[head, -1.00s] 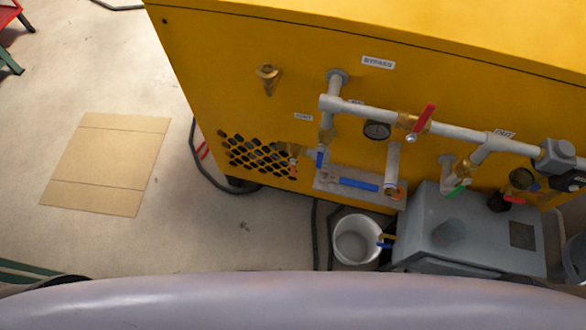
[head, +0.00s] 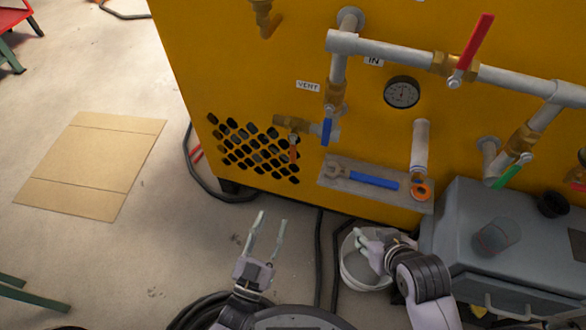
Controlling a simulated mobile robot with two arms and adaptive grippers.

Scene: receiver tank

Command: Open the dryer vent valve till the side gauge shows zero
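A white VENT label (head: 308,86) is on the yellow panel. Right of it, a pipe drops to a brass valve with a blue lever (head: 327,132) hanging down. Lower left, a brass fitting (head: 291,122) carries a small orange handle (head: 293,149), also hanging down. I cannot tell which handle is the dryer vent valve. A round black-rimmed gauge (head: 402,92) sits under the main pipe; its reading is too small to make out. My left gripper (head: 271,219) is open and empty, below the vent grille. My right gripper (head: 361,240) is open and empty, over the white bucket. Neither touches a valve.
A red lever (head: 473,48) is on the main pipe. A grey box (head: 470,235) stands right of the white bucket (head: 352,272). Cardboard (head: 90,165) lies left.

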